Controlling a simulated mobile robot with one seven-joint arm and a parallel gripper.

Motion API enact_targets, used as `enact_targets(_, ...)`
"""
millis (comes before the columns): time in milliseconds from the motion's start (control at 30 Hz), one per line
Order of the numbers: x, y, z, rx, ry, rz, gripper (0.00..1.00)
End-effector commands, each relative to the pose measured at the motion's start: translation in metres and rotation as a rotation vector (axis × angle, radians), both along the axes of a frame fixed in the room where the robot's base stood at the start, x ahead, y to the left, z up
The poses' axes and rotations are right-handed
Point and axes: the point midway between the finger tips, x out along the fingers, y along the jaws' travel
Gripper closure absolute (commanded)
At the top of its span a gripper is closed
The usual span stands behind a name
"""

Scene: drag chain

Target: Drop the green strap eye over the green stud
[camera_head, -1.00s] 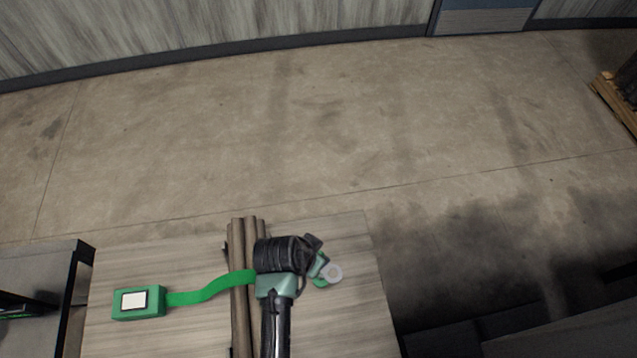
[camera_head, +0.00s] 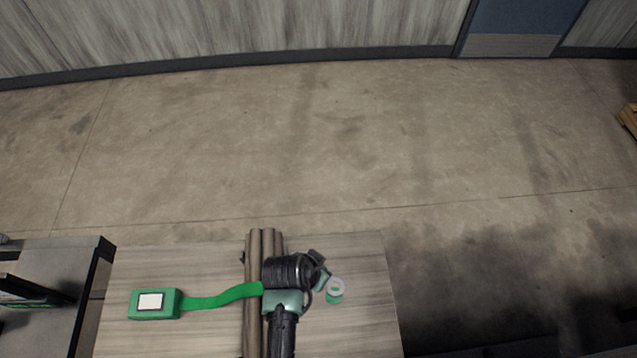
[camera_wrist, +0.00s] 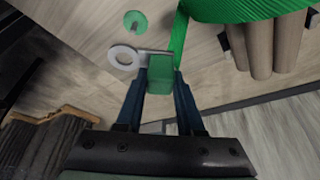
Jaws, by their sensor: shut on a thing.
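A green box with a white label (camera_head: 151,301) lies at the left of the table in the head view. A wavy green strap (camera_head: 222,298) runs from it across brown pipes to my gripper (camera_wrist: 158,75). My gripper is shut on the strap's green end block (camera_wrist: 156,70). The grey ring-shaped strap eye (camera_wrist: 124,57) sticks out from the block. The green stud (camera_wrist: 135,22), a round disc with a small centre, shows beside the eye in the wrist view, apart from it. In the head view the eye (camera_head: 337,284) partly overlaps the green stud (camera_head: 334,298). Eye height is unclear.
Several brown pipes (camera_head: 254,318) lie side by side across the wooden table (camera_head: 360,330), beneath the strap. The table's right edge is close beyond the stud. Another dark-edged bench (camera_head: 50,270) stands at the left.

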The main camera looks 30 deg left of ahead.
Motion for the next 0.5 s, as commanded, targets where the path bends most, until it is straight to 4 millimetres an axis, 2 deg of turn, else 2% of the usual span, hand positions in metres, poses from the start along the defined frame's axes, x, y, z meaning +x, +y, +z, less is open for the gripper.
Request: enact_targets(500,0.000,0.000,-0.028,0.001,-0.002,0.000,1.00)
